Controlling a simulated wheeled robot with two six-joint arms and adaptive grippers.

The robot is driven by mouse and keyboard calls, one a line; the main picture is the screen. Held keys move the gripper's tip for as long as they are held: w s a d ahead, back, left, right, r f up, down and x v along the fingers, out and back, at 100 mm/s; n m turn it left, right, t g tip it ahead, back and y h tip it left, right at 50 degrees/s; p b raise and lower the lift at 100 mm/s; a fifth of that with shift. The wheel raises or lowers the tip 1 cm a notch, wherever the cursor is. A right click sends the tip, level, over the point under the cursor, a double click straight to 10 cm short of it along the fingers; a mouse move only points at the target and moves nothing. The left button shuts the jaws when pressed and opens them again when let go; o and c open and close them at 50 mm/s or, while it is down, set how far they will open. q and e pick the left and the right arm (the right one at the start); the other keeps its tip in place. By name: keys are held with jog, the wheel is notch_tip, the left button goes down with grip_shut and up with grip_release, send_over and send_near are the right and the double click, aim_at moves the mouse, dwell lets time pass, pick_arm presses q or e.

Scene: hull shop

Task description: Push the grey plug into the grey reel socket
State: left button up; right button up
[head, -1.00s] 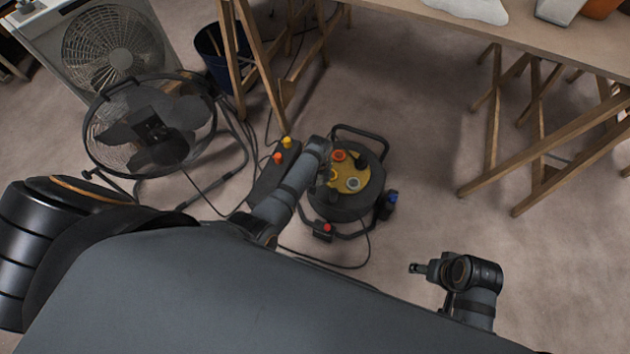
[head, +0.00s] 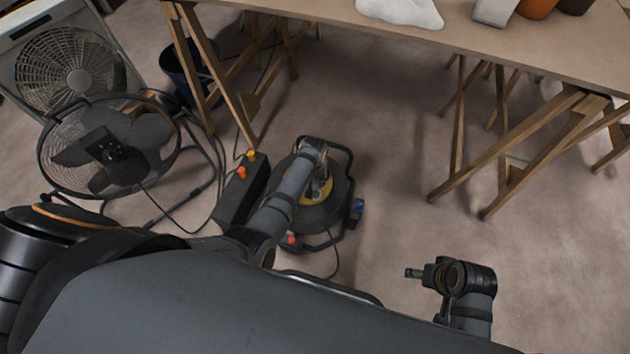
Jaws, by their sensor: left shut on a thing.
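The cable reel (head: 336,208) stands on the floor, a dark drum in a black tube frame with a yellow face (head: 316,198). My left arm lies across that face and hides most of it, including the grey socket. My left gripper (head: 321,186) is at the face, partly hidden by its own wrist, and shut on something. The grey plug cannot be made out; it is hidden at the gripper. Whether it touches the socket does not show. My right gripper (head: 414,272) is at the lower right, well away from the reel; its jaws are too small to read.
A dark box with orange and yellow tops (head: 240,190) stands left of the reel. A red piece (head: 291,239) and a blue piece (head: 357,208) sit at the reel's edge. A fan (head: 105,150) and a trestle table (head: 480,45) stand behind. Floor right of the reel is clear.

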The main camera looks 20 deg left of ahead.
aim_at(315, 194)
pick_arm(q)
notch_tip(315, 194, down, 3)
jog(key=b, duration=0.2)
jog(key=shift+r+b, duration=0.1)
jog(key=shift+b, duration=0.2)
jog(key=shift+f+b, duration=0.75)
jog(key=shift+b, duration=0.1)
jog(key=shift+f+b, duration=0.5)
jog(key=shift+b, duration=0.05)
pick_arm(e)
jog(key=w+a+f+t+y, duration=0.1)
jog(key=w+a+f+t, duration=0.1)
jog(key=w+f+t, duration=0.1)
notch_tip(315, 194, down, 2)
jog(key=shift+f+t, duration=0.15)
jog(key=shift+t, duration=0.35)
pick_arm(q)
jog(key=shift+r, duration=0.1)
pick_arm(e)
jog(key=shift+r, duration=0.2)
pick_arm(q)
jog(key=shift+p, duration=0.35)
pick_arm(e)
jog(key=shift+r, duration=0.2)
pick_arm(q)
jog(key=shift+p, duration=0.65)
pick_arm(e)
jog(key=shift+r, duration=0.65)
